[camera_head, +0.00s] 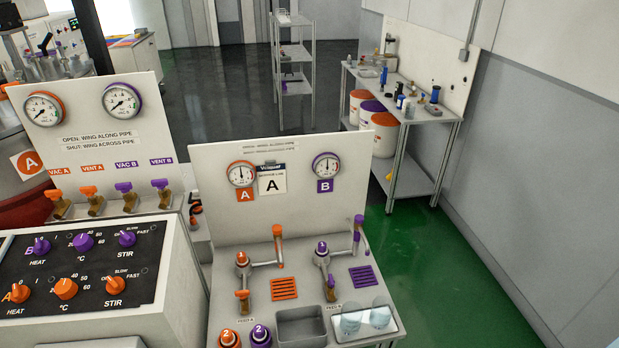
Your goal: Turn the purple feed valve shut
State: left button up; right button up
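The purple feed valve (331,282) stands on the right-hand bench, on a brass body near the label that appears to read FEED B. Its small purple wing looks narrow and upright in the picture, seemingly along the pipe, but it is too small to be sure. The orange feed valve (242,294) is to its left, with its wing looking wider, seemingly across the pipe. A sign (97,138) on the left panel reads open with wing along pipe, shut with wing across pipe. Neither of my grippers is in view.
Purple-topped tap (360,222) and purple knob (322,248) stand behind the valve. A grey basin (301,326) and a tray with glass beakers (379,316) are in front. Other purple valves (160,185) and a knob console (80,265) are at left. Green floor lies at right.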

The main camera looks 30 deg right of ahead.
aim_at(331, 282)
jog(key=z, duration=1.15)
jog(key=k+l, duration=0.05)
jog(key=l, duration=0.05)
